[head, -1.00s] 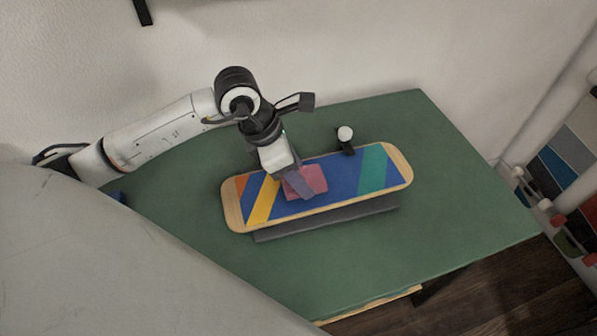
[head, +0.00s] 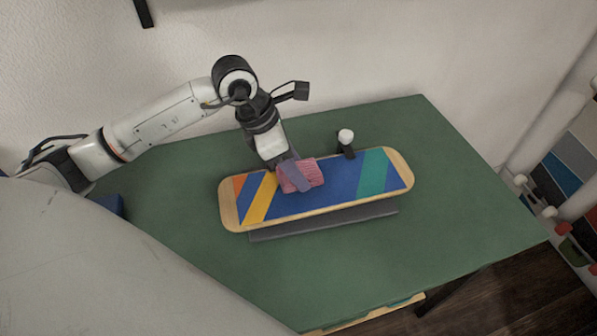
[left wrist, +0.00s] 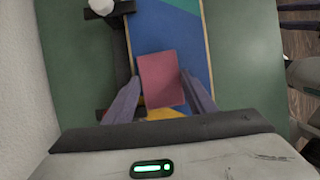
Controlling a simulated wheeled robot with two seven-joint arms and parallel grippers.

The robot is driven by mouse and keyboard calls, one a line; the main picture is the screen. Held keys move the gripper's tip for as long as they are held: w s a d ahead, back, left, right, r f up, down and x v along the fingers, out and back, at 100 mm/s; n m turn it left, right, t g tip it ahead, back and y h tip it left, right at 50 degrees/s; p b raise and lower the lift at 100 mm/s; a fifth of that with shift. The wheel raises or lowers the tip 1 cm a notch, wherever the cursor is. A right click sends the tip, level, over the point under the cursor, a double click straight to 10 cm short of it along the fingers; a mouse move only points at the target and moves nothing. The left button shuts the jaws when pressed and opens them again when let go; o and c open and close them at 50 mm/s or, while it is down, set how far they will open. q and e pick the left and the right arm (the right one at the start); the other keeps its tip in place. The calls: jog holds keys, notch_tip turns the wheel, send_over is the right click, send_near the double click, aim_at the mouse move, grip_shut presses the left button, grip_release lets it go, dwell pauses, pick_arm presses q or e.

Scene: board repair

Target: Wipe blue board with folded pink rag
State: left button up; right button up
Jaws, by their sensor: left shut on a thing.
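The blue board (head: 335,184), a skateboard-shaped deck with orange, yellow and green stripes and pale wooden ends, lies on a dark stand on the table. The folded pink rag (head: 309,171) is over its middle, toward the far edge. My left gripper (head: 300,181) is shut on the rag, its purple-grey fingers on either side. In the left wrist view the rag (left wrist: 162,78) sits between the fingertips, over the board (left wrist: 168,33). I cannot tell whether the rag touches the board or hovers just above it. My right gripper is not in view.
The green table (head: 420,233) is clear in front of and right of the board. A black clamp with a white knob (head: 346,136) stands at the board's far edge. A dark bar (head: 325,221) runs under its near edge. Coloured boards on a rack (head: 570,160) stand at the right.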

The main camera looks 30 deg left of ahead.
pick_arm(q)
jog(key=shift+w+a+r, duration=0.2)
jog(key=shift+a, duration=0.15)
jog(key=shift+s+d, duration=1.3)
jog(key=shift+d, duration=0.2)
notch_tip(320, 180, up, 6)
jog(key=p, duration=0.4)
jog(key=shift+r+p, duration=0.8)
jog(key=shift+r, duration=0.7)
